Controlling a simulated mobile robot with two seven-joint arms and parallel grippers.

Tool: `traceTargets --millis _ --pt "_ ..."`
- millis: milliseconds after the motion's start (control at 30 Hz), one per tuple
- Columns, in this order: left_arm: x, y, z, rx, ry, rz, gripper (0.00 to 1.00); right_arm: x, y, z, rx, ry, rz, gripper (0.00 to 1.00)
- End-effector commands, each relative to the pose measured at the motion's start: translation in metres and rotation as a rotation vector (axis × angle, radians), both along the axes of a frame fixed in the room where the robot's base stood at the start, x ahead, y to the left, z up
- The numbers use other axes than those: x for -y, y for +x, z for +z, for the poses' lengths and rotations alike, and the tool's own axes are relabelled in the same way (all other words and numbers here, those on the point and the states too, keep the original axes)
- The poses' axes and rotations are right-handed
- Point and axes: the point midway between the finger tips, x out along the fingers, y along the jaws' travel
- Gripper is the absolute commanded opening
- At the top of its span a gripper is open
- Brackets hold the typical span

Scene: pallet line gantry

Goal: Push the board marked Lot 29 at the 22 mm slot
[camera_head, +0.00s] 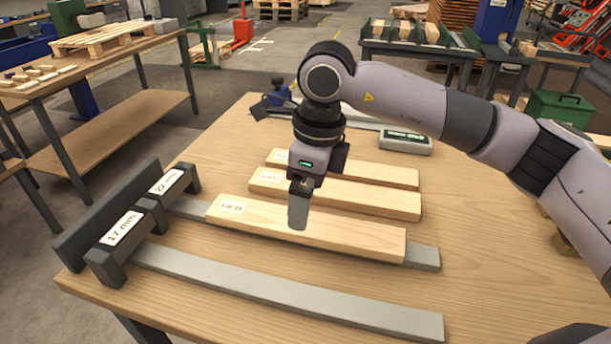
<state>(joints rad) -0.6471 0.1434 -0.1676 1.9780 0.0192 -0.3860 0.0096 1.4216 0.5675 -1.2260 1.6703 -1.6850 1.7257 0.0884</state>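A pale wooden board (350,234) with a small lot label at its left end lies on the rear grey rail (423,257); its number is too small to read surely. This rail leads to the 22 mm slot (168,182) of the dark gauge (105,215). The board's left end is short of the slot. My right gripper (298,222) points down over the board's middle, its fingertip overlapping the board in view; contact is unclear. Only one finger shows plainly, so its opening is unclear. My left gripper is not in view.
The 17 mm slot (122,230) stands nearer, with an empty front rail (290,292). Two more labelled boards, a middle one (335,194) and a far one (350,171), lie behind. A grey device with a display (405,142) is at the back. The table's front right is clear.

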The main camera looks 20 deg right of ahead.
Motion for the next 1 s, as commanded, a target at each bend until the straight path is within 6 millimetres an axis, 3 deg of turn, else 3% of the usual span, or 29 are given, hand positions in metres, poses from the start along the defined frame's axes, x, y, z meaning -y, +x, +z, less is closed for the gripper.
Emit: traceTargets --millis 333,700,767,900,933,1000 --pt "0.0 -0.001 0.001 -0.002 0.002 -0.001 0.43 -0.005 0.003 -0.046 -0.001 0.0 0.0 0.94" --pt "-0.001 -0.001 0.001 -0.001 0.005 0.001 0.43 -0.006 0.003 -0.052 0.001 0.002 0.001 0.94" --pt "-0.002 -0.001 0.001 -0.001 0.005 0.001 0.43 -0.006 0.003 -0.052 0.0 0.002 0.001 0.77" --pt "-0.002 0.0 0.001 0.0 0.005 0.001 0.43 -0.006 0.003 -0.052 0.0 0.002 0.001 0.32" --pt "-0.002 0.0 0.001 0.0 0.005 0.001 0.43 -0.006 0.003 -0.052 0.0 0.002 0.001 0.26" --pt "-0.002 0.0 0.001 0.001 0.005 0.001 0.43 -0.006 0.003 -0.052 0.0 0.002 0.001 0.26"
